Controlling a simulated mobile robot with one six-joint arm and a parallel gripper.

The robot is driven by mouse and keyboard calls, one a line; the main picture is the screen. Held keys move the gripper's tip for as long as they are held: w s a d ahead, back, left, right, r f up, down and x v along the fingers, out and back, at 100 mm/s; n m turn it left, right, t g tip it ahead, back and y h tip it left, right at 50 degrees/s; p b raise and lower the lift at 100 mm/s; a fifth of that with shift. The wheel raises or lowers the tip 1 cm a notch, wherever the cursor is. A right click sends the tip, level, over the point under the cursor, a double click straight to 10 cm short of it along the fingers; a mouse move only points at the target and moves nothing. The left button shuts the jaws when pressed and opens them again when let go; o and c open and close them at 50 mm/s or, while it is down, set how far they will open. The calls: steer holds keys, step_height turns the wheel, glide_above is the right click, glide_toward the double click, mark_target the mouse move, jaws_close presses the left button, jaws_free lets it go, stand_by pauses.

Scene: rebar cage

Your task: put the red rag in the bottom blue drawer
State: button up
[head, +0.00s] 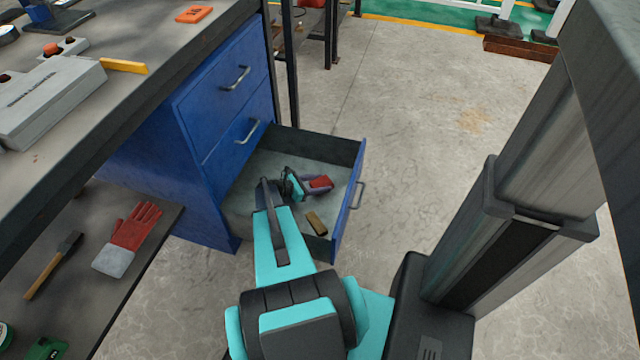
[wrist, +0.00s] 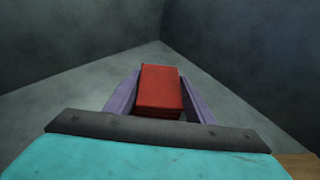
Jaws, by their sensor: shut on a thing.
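The red rag (wrist: 160,88) is a folded red block between the two purple fingers of my gripper (wrist: 160,100) in the wrist view. My gripper is shut on it. In the head view the rag (head: 320,182) and my gripper (head: 316,186) show inside the bottom blue drawer (head: 347,205), which is pulled open. The grey drawer floor and walls surround the rag in the wrist view. I cannot tell whether the rag touches the floor.
A brown block (head: 317,222) lies in the drawer near its front. Two upper blue drawers (head: 222,80) are shut. A red and grey glove (head: 128,240) and a hammer (head: 55,264) lie on the lower shelf.

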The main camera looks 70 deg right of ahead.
steer(key=shift+f, duration=0.15)
steer(key=o, duration=1)
steer(key=shift+w+a+r, duration=0.1)
steer(key=shift+r, duration=0.2)
steer(key=shift+p+v, duration=0.65)
steer(key=shift+v, duration=2.95)
steer(key=shift+f, duration=0.1)
